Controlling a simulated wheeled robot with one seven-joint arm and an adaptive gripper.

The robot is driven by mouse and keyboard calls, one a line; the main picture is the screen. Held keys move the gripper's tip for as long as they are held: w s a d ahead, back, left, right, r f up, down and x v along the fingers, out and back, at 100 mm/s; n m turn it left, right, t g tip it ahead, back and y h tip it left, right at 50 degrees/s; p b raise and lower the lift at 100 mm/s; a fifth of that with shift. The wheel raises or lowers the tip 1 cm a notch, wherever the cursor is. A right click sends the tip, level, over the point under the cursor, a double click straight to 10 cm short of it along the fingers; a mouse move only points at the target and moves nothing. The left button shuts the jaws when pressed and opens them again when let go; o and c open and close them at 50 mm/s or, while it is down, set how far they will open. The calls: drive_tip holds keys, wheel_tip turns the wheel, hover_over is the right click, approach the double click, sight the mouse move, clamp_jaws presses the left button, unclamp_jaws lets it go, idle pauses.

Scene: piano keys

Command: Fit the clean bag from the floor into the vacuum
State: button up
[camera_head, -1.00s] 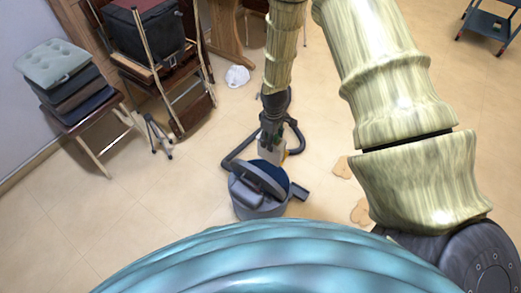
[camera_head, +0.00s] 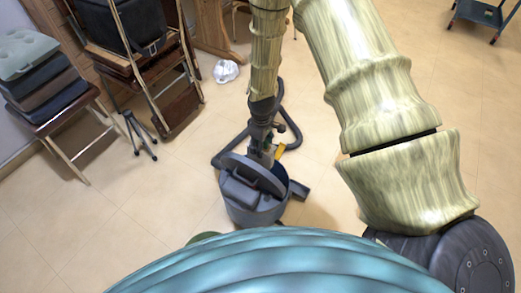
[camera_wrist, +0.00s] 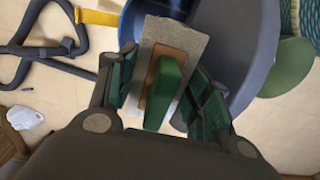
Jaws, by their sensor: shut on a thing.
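The vacuum (camera_head: 250,209) is a round blue-grey canister on the floor, with its lid raised. Its curved tub wall also shows in the wrist view (camera_wrist: 262,50). My gripper (camera_wrist: 158,92) is shut on a bag with a flat grey panel (camera_wrist: 187,37) and a brown and green part between the fingers. In the head view my gripper (camera_head: 263,135) is over the vacuum's far side. The bag overlaps the tub opening in the wrist view; whether it touches the vacuum I cannot tell. The bag's lower part is hidden.
The dark hose (camera_head: 228,157) loops on the floor behind the vacuum. A crumpled white thing (camera_head: 226,71) lies farther back. A small tripod (camera_head: 138,132), stacked chairs (camera_head: 165,90) and a cushioned chair (camera_head: 45,90) stand at left. A green round thing (camera_wrist: 290,66) lies beside the vacuum.

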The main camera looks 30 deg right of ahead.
drive_tip(key=shift+f, duration=0.2)
drive_tip(key=shift+f+b, duration=2.2)
drive_tip(key=shift+f, duration=0.3)
drive_tip(key=shift+p, duration=0.7)
